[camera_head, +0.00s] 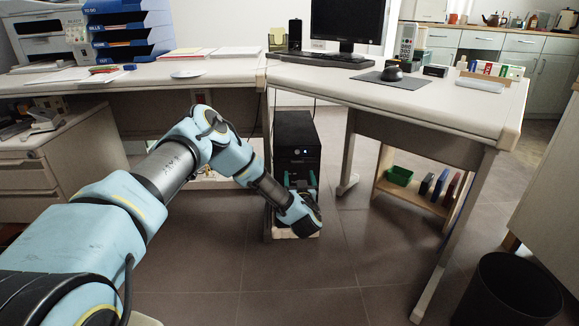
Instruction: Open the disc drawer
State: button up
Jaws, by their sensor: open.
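A black computer tower (296,130) stands upright under the desk, with a small blue light on its front. The disc drawer cannot be made out at this size; no tray is seen sticking out of the tower's front. My gripper (298,181) is low in front of the tower, with its greenish fingers pointing up and apart. It is open, and nothing shows between the fingers. My gripper and wrist hide the lower part of the tower. I cannot tell whether the fingers touch it.
The corner desk (420,104) overhangs the tower, with its legs on either side. A low shelf (420,193) with a green box stands to the right. A black bin (511,290) is at the lower right. The tiled floor in front is clear.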

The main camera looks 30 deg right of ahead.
aim_at(297, 162)
jog(key=b+x, duration=0.2)
jog(key=x, duration=0.7)
grip_shut()
dwell(0.6)
